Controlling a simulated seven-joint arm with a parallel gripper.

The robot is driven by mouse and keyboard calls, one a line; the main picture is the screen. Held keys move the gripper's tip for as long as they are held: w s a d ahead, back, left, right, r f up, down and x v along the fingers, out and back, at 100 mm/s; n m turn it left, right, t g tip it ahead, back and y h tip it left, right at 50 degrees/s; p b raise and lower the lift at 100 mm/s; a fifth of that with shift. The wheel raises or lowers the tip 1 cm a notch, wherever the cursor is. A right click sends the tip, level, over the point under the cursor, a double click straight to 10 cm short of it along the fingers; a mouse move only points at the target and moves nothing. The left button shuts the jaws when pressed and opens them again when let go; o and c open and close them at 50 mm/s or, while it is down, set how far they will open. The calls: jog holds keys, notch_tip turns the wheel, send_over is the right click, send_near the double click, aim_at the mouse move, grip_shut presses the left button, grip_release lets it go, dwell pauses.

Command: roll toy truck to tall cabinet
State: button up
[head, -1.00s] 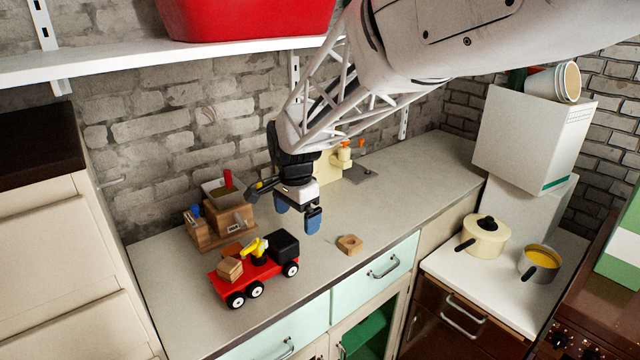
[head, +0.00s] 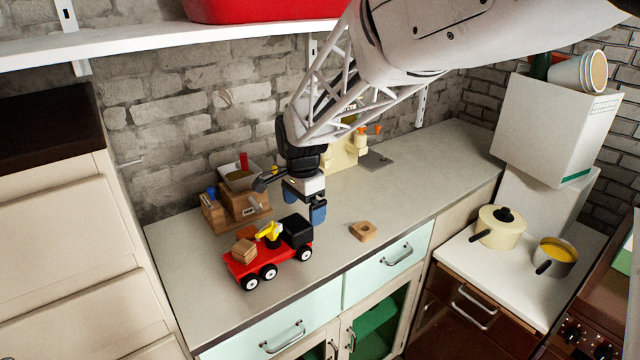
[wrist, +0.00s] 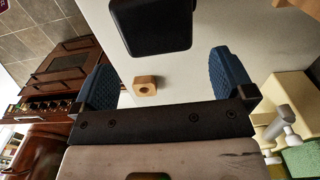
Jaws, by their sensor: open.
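The red toy truck (head: 268,262) stands on the grey countertop, with a black cab at its right end and a yellow figure and wooden block on its bed. Its black cab (wrist: 150,22) also shows at the top of the wrist view, ahead of my fingers. My gripper (head: 305,204) is open and empty, its blue fingers just behind and above the cab. In the wrist view its two fingers (wrist: 165,80) are spread wide. The tall cabinet (head: 75,230) is the cream unit with a dark top at the left, apart from the truck.
A wooden block with a hole (head: 363,231) lies right of the truck. Wooden boxes (head: 237,206) stand behind it against the brick wall. The countertop (head: 190,285) between truck and cabinet is clear. A white shelf (head: 170,40) hangs above.

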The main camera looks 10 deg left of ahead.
aim_at(303, 218)
jog(key=shift+f, duration=3.1)
jog(key=shift+c, duration=0.5)
jog(key=c, duration=1.2)
jog(key=shift+a, duration=0.1)
